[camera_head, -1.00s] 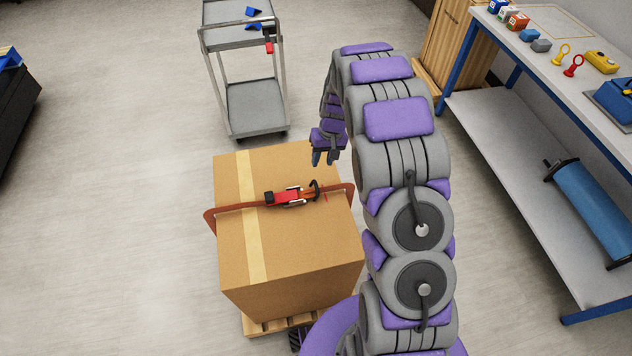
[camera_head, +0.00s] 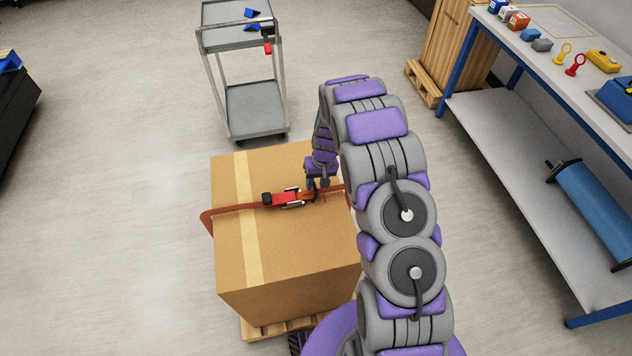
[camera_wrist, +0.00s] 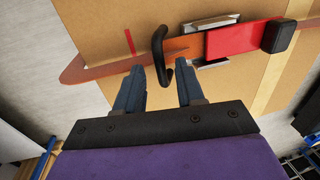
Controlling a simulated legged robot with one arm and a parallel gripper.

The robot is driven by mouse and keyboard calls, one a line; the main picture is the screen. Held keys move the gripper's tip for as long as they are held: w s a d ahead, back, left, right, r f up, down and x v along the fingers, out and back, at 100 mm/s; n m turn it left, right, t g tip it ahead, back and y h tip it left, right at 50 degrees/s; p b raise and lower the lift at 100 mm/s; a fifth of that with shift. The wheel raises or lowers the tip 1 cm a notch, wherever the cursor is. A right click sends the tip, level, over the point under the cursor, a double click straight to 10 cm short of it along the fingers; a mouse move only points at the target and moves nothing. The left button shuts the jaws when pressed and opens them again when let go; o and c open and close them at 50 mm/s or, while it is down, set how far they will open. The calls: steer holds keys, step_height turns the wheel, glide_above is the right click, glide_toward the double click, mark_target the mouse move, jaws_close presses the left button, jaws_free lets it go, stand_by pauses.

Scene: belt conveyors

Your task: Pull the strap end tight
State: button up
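A red ratchet buckle (camera_head: 284,199) with a black end lies on the orange-brown strap (camera_head: 232,210) across the top of a cardboard box (camera_head: 300,248). A black curved strap end (camera_wrist: 158,45) rises beside the buckle; the buckle (camera_wrist: 236,40) also shows in the wrist view. My gripper (camera_wrist: 160,74) is open, its two blue-grey fingers apart. The lower part of the black curved end appears between or just beyond the fingertips; I cannot tell whether they touch it. In the head view my gripper (camera_head: 318,184) is low over the box, close to the buckle's right end.
The box stands on a wooden pallet (camera_head: 262,328). A grey cart (camera_head: 252,105) stands behind it. A workbench with a lower shelf (camera_head: 520,150) stands at right, holding a blue roller (camera_head: 592,210). Open floor (camera_head: 110,220) lies at left.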

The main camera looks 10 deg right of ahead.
steer(key=shift+c, duration=0.2)
steer(key=shift+a, duration=0.1)
jaws_close()
steer(key=d+p, duration=0.1)
steer(key=d, duration=0.9)
steer(key=shift+w+r, duration=0.1)
steer(key=shift+o, duration=0.2)
jaws_free()
